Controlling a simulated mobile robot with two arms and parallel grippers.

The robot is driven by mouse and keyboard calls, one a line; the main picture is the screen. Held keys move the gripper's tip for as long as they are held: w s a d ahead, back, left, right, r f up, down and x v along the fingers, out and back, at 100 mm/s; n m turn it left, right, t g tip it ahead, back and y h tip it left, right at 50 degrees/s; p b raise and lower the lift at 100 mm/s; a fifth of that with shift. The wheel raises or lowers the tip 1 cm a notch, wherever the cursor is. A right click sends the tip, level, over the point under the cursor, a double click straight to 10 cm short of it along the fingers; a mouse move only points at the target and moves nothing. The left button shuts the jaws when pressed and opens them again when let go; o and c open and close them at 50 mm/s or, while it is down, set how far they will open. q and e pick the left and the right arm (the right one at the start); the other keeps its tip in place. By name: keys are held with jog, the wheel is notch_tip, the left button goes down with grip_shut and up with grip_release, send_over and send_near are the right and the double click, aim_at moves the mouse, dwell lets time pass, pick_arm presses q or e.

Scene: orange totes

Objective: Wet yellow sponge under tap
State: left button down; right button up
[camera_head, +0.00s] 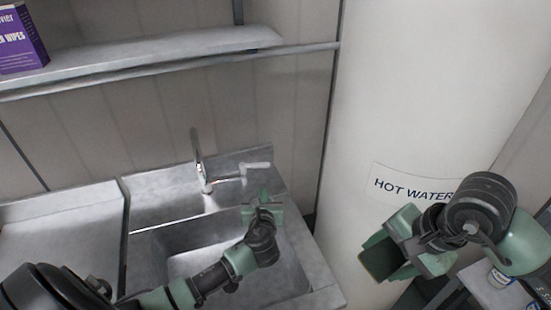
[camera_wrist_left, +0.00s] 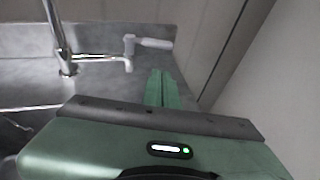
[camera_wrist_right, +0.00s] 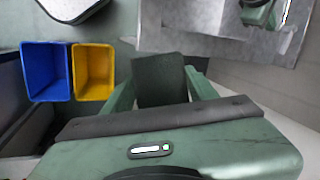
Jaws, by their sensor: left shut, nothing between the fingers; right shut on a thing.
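The tap (camera_head: 197,150) stands at the back of the metal sink (camera_head: 290,275), with a pale lever (camera_head: 256,166) to its right. The tap (camera_wrist_left: 57,30) and lever (camera_wrist_left: 152,43) also show in the left wrist view. My left gripper (camera_head: 264,206) is shut and empty over the sink's right side, just in front of the lever and apart from it. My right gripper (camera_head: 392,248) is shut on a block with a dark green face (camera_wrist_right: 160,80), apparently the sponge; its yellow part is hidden. It is held right of the sink, away from the tap.
A shelf (camera_head: 150,60) with a purple box (camera_head: 20,40) hangs above. A blue bin (camera_wrist_right: 45,75) and a yellow bin (camera_wrist_right: 93,72) show in the right wrist view.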

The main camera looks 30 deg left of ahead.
jog(key=shift+r, duration=0.15)
jog(key=shift+s+r, duration=0.2)
jog(key=shift+s, duration=0.05)
jog(key=shift+s+r, duration=0.3)
jog(key=shift+s, duration=0.15)
pick_arm(q)
jog(key=p, duration=0.1)
send_near(262, 167)
jog(key=x, duration=0.5)
jog(key=shift+f, duration=0.25)
pick_arm(e)
jog(key=shift+w+r, duration=0.1)
jog(key=shift+w, duration=0.2)
pick_arm(q)
jog(key=shift+w+a, duration=0.45)
jog(key=shift+w, duration=0.25)
